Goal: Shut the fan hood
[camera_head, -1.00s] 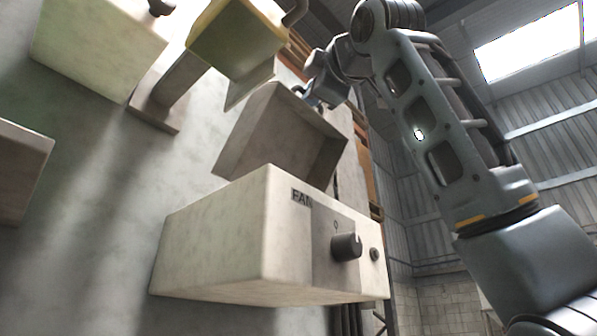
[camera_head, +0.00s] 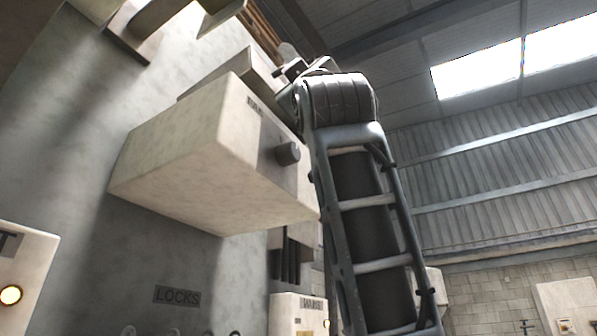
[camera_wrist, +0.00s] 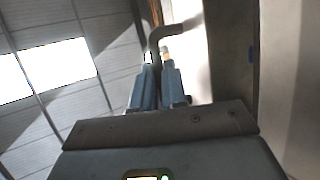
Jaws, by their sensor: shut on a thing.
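The fan box (camera_head: 190,150) is a pale box on the wall with a FAN label and a dark knob (camera_head: 288,153). The fan hood (camera_head: 232,68) shows as a grey plate behind its top edge, partly hidden by the box, so its angle is hard to judge. In the wrist view, my gripper (camera_wrist: 158,66) is shut at the end of a grey bent handle (camera_wrist: 160,36). A dark panel (camera_wrist: 229,55), which looks like the hood, stands right of the fingers. In the head view my wrist hides the fingertips.
A LOCKS label (camera_head: 177,296) is on the wall below the fan box. A lit box (camera_head: 25,265) stands at lower left, and another labelled box (camera_head: 300,310) at bottom centre. More boxes hang above.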

